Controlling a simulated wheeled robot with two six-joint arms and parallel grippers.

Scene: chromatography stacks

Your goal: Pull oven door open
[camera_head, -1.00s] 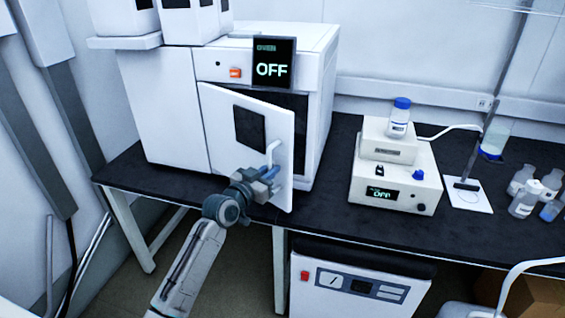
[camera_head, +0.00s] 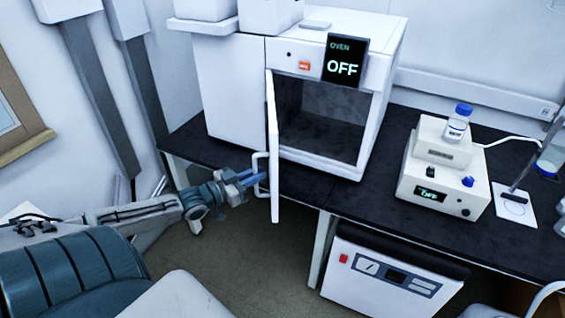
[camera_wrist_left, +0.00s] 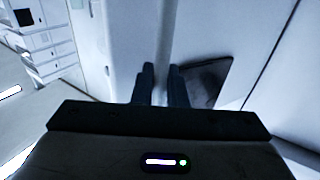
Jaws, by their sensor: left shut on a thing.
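The oven (camera_head: 384,52) is a white box on the black bench, with a screen (camera_head: 345,62) reading OFF. Its white door (camera_head: 274,150) stands wide open, hinged at the left and seen nearly edge-on in the head view. The dark oven chamber (camera_head: 322,115) shows empty. My left gripper (camera_head: 256,178) is shut on the white door handle (camera_head: 259,163) on the door's outer face. My right gripper is not in view.
A white hotplate-like device (camera_head: 440,175) with a blue-capped bottle (camera_head: 457,123) on top stands right of the oven. A white unit (camera_head: 390,275) sits under the bench (camera_head: 390,220). Floor space (camera_head: 245,255) is free in front of the open door.

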